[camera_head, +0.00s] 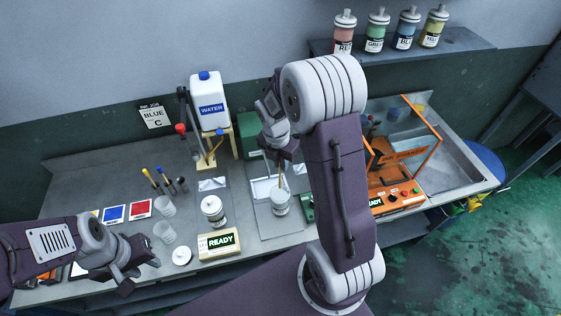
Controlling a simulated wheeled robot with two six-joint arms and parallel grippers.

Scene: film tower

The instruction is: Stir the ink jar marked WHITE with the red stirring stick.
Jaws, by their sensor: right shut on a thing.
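My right gripper (284,149) is shut on a thin stick (281,176), pointing down over the bench. The visible part of the stick looks pale tan; its upper end is hidden by the gripper, so I cannot see a red part. Its lower end reaches the mouth of a pale jar (281,204); how deep it goes is unclear. The jar's label is too small to read. Another white jar (213,209) stands to the left, its label also unreadable. My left gripper (138,270) is open and empty at the bench's front left.
A READY box (220,241) and a white lid (181,256) lie near the front edge. Clear cups (164,232) and several upright tools (150,177) stand left. A WATER jug (208,101) stands behind. An orange-framed machine (394,198) is right of my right arm.

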